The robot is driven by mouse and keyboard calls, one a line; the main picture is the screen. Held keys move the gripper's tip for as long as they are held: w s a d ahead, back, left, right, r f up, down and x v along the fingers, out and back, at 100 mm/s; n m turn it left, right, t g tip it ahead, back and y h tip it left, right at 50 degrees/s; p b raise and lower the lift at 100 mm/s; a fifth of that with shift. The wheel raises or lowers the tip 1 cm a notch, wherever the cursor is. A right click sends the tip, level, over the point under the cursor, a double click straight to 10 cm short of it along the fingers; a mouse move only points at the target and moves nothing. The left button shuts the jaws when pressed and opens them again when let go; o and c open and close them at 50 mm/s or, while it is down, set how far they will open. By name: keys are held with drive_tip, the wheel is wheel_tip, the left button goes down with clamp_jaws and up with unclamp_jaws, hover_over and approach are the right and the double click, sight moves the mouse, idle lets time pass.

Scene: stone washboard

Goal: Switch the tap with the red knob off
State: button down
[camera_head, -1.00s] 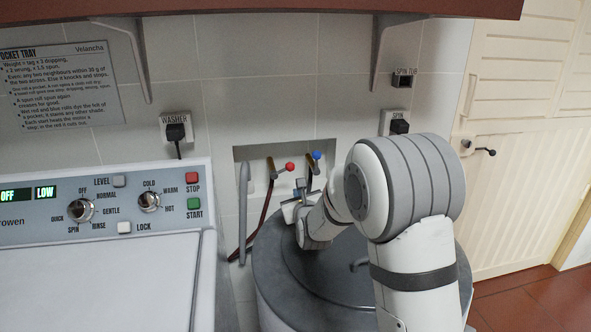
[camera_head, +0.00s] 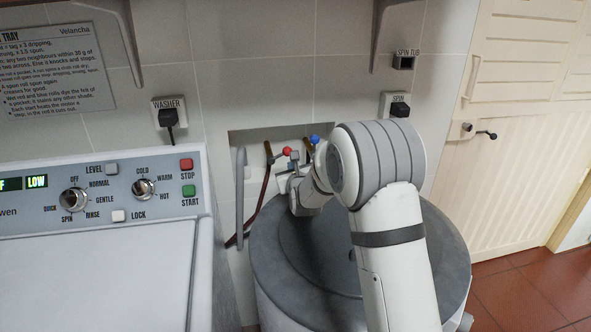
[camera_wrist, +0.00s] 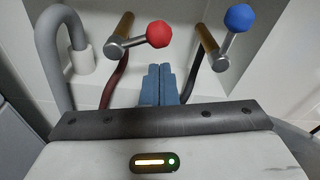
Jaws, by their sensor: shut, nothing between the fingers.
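The tap with the red knob (camera_head: 287,151) sits in the wall recess behind the spin tub. In the wrist view its red knob (camera_wrist: 159,34) is at the end of a metal lever that points right from a brass-coloured pipe. The tap with the blue knob (camera_wrist: 239,17) is to its right, its lever pointing up and right. My gripper (camera_wrist: 163,70) is shut and empty, its blue fingers side by side. In the wrist view the fingertips show just below the red knob, between the two taps; I cannot tell whether they touch it.
A grey hose (camera_wrist: 52,45) bends down left of the taps. The washer (camera_head: 100,270) stands at left, and the round spin tub (camera_head: 285,265) lies under my arm. The recess (camera_head: 245,138) has walls close around the taps. A door (camera_head: 520,150) is at right.

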sight(280, 156)
drive_tip(key=shift+p+x, duration=0.3)
drive_tip(key=shift+x, duration=1.95)
drive_tip(key=shift+r+n+b, duration=0.1)
drive_tip(key=shift+n+b, duration=0.5)
